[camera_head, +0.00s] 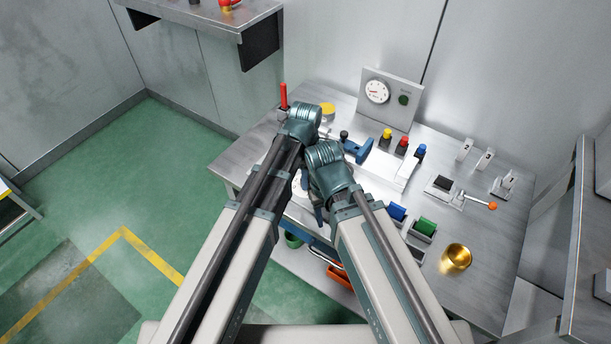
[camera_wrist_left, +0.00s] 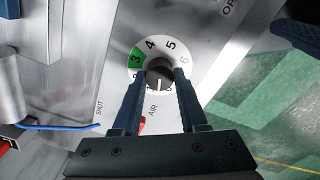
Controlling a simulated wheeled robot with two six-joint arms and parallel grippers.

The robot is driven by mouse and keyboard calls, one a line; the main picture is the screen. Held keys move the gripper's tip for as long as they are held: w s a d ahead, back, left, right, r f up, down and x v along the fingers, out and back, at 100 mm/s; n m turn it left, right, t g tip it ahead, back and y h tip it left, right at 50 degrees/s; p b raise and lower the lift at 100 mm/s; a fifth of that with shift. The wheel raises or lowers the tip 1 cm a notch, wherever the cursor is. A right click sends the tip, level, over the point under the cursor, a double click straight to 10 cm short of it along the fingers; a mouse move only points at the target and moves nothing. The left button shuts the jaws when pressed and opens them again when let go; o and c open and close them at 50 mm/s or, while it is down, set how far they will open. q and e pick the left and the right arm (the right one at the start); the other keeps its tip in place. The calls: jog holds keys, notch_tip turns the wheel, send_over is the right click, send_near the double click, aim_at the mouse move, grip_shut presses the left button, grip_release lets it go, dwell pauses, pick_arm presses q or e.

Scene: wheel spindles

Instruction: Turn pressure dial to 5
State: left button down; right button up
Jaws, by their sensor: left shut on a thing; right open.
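The pressure dial (camera_wrist_left: 158,52) is a white numbered ring with a green sector at the 3. The digits 3, 4, 5 and 6 show; the lower digits are partly hidden by the fingers. Its grey knob (camera_wrist_left: 160,74) has a white mark on the side nearest my gripper, away from the 5. My left gripper (camera_wrist_left: 163,80) is shut on the knob, a finger on each side. In the head view a white round plate (camera_head: 299,187), likely the dial, shows partly beneath my arms. My right gripper (camera_head: 318,207) is open close by, its fingers partly hidden by its wrist.
The metal bench (camera_head: 470,290) holds a wall-side gauge panel (camera_head: 403,91), coloured buttons (camera_head: 402,145), an orange-tipped lever (camera_head: 492,206) and a brass cup (camera_head: 457,257). A red-handled lever (camera_head: 283,96) stands by my left wrist. Green floor lies open at left.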

pick_arm(q)
jog(key=m, duration=0.4)
jog(key=shift+m, duration=0.3)
jog(key=m, duration=1.1)
jog(key=shift+w+d, duration=0.1)
jog(key=m, duration=0.9)
jog(key=shift+m, duration=0.4)
jog(key=m, duration=0.4)
jog(key=shift+m, duration=0.3)
jog(key=m, duration=0.4)
jog(key=shift+d, duration=0.1)
jog(key=shift+m, duration=2.8)
